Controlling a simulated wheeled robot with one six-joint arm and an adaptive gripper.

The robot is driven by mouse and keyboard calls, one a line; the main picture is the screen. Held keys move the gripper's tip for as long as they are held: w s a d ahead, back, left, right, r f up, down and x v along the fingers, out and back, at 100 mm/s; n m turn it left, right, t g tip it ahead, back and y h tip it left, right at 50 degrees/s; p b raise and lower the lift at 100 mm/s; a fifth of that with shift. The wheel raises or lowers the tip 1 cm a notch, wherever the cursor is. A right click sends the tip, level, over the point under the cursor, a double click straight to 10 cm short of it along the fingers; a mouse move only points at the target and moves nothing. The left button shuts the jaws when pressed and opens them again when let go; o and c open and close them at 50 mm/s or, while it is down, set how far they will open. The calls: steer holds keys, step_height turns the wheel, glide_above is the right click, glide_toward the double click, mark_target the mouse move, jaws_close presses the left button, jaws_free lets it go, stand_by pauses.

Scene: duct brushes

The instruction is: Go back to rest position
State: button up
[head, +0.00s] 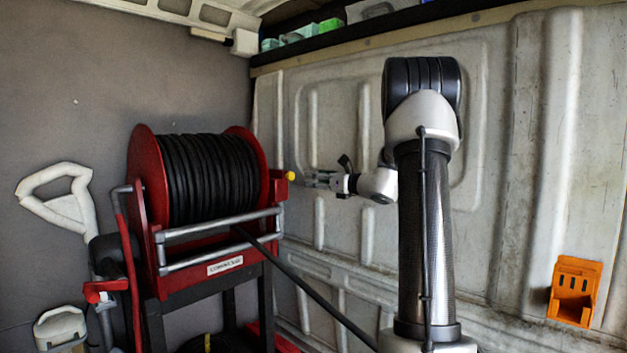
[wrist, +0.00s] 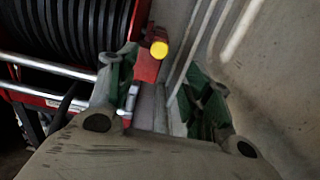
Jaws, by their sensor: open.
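My gripper (head: 318,180) reaches left from my arm in the head view, with its tips near the right side of the red hose reel. In the wrist view my gripper (wrist: 160,98) has its two fingers spread wide, with nothing between them. A yellow knob (wrist: 159,50) on the reel shows beyond the fingers, and it also shows in the head view (head: 290,176). The gripper appears apart from the knob, though the exact distance is hard to tell.
The red hose reel (head: 147,180) with black hose (head: 207,178) stands on the left. A white handle (head: 60,200) stands left of it. An orange holder (head: 574,291) hangs on the right wall. A shelf (head: 350,45) with boxes runs above. The hose slants down behind my arm.

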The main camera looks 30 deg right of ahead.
stand_by(0.4)
steer(key=s+a+f+n+g+y, duration=0.1)
steer(key=s+a+f+n+g, duration=0.3)
steer(key=s+f+n, duration=0.25)
steer(key=s+a+f+n+g, duration=0.4)
steer(key=s+f+n+g, duration=0.15)
steer(key=s+f, duration=0.25)
steer(key=s+a+r+n+g+h, duration=0.1)
steer(key=s+a+n+h, duration=0.2)
steer(key=s+n, duration=0.7)
steer(key=s+a+r+n+g+h, duration=0.1)
steer(key=s+a+n, duration=0.5)
steer(key=s, duration=1.1)
steer(key=n+g+h, duration=0.1)
steer(key=n+h, duration=0.1)
steer(key=n, duration=0.2)
steer(key=shift+r+n, duration=0.25)
steer(key=shift+n, duration=0.15)
